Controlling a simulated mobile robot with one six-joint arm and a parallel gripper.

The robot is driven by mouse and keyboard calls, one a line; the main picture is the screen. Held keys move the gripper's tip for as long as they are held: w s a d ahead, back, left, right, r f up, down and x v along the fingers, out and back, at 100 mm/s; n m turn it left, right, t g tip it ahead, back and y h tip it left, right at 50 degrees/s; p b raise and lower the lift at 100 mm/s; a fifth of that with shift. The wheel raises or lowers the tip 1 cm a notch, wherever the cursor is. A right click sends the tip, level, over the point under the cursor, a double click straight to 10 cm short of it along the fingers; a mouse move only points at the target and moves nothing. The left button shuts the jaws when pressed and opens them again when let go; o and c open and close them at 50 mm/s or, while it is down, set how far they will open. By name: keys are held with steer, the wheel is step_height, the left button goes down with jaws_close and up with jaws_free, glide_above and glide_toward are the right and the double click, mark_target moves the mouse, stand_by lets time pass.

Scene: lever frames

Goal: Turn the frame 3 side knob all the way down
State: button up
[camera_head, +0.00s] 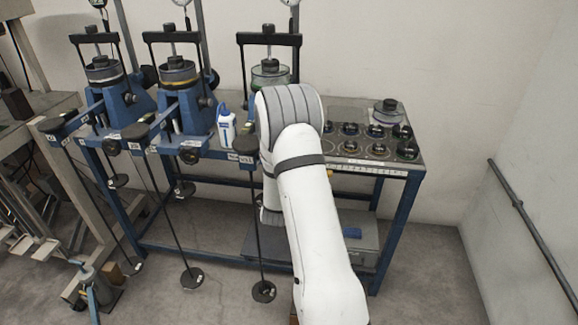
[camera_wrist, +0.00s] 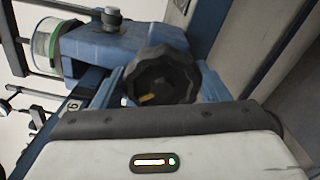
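The frame 3 side knob (camera_wrist: 160,80) is a black, scalloped knob with a small yellow mark on its lower face. It sits on the side of a blue frame body in the wrist view. In the head view my arm hides it. Frame 3 (camera_head: 268,40) is the rightmost lever frame, with a black crossbar and a greenish cell. My gripper (camera_wrist: 155,122) shows as a pale housing with a dark front strip, just in front of the knob and overlapping its lower edge. Its fingertips are not visible, so I cannot tell whether they touch the knob.
Two similar blue frames (camera_head: 180,85) stand to the left on the same bench. A white-and-blue bottle (camera_head: 226,128) stands between them and frame 3. Several round dark weights (camera_head: 350,128) lie on the bench top at right. Hanging rods reach down in front.

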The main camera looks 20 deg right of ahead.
steer(key=shift+o, duration=0.7)
steer(key=shift+w, duration=0.15)
steer(key=shift+o, duration=0.8)
steer(key=shift+f, duration=0.1)
steer(key=b+v, duration=0.1)
steer(key=v, duration=0.5)
steer(key=shift+b, duration=0.3)
